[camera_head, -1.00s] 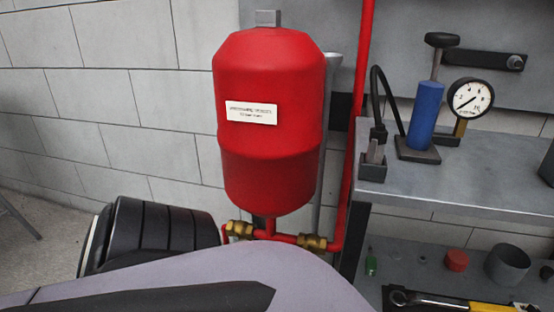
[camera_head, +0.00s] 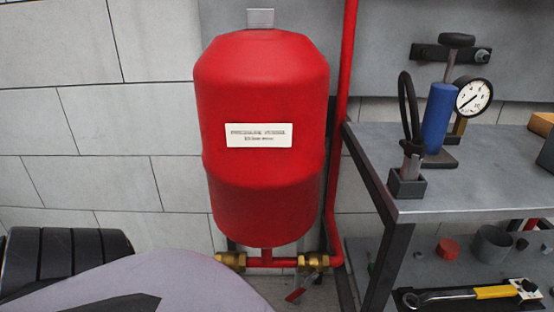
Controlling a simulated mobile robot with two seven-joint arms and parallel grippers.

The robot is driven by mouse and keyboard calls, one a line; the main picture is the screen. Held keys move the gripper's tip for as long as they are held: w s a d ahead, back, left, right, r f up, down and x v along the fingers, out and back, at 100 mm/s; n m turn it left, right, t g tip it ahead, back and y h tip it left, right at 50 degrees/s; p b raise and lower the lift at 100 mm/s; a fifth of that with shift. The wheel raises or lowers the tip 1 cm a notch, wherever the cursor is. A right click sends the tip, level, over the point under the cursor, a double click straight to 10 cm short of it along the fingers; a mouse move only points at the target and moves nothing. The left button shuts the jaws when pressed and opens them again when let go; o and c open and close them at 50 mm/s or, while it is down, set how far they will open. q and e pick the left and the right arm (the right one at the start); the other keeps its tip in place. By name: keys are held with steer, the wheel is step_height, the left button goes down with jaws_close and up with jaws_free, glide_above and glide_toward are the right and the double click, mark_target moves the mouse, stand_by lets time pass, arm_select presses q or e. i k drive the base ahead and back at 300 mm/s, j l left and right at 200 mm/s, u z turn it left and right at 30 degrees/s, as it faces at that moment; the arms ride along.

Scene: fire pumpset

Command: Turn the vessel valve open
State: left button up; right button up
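The red pressure vessel (camera_head: 263,195) stands upright in the middle of the view, with a white label on its front. A red pipe (camera_head: 267,262) runs below it, with a brass fitting (camera_head: 231,261) on the left and another brass fitting (camera_head: 313,262) on the right. A small red lever (camera_head: 297,293) hangs below the right fitting, angled down to the left; I take it to be the valve handle. Neither of my grippers is in view. A pale, rounded part of mine covers the bottom left and hides what is behind it.
A grey metal bench (camera_head: 460,182) stands at the right, holding a blue hand pump (camera_head: 437,118) and a round gauge (camera_head: 473,97). Its lower shelf holds a yellow-handled wrench (camera_head: 490,292) and a grey cup (camera_head: 492,244). A black ribbed cylinder (camera_head: 62,257) is at the lower left.

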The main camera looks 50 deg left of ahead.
mark_target(300, 290)
steer(key=k+j, duration=0.1)
steer(key=j, duration=0.3)
steer(key=k+j, duration=0.15)
steer(key=j, duration=0.3)
steer(key=k+j, duration=0.1)
steer(key=j, duration=0.3)
steer(key=k+j, duration=0.1)
steer(key=j, duration=0.55)
steer(key=i+j, duration=0.15)
steer(key=j, duration=0.1)
